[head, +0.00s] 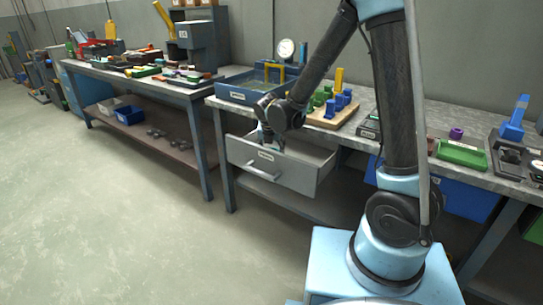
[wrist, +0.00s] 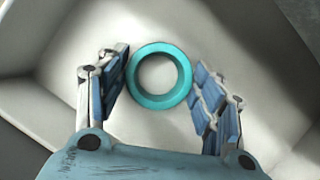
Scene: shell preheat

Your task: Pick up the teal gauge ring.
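The teal gauge ring (wrist: 160,101) lies flat on the pale floor of the open grey drawer, seen in the wrist view. My gripper (wrist: 160,85) is open, with one blue-padded finger on each side of the ring. A small gap shows between each finger and the ring. In the head view my gripper (head: 267,138) reaches down into the open drawer (head: 268,172). The ring is hidden there by the drawer front.
The drawer walls rise around my gripper. Above it, the bench top (head: 395,112) carries a blue tray (head: 243,93), a wooden block with coloured pegs (head: 334,117) and a green tray (head: 461,154). Open floor (head: 100,210) lies to the left.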

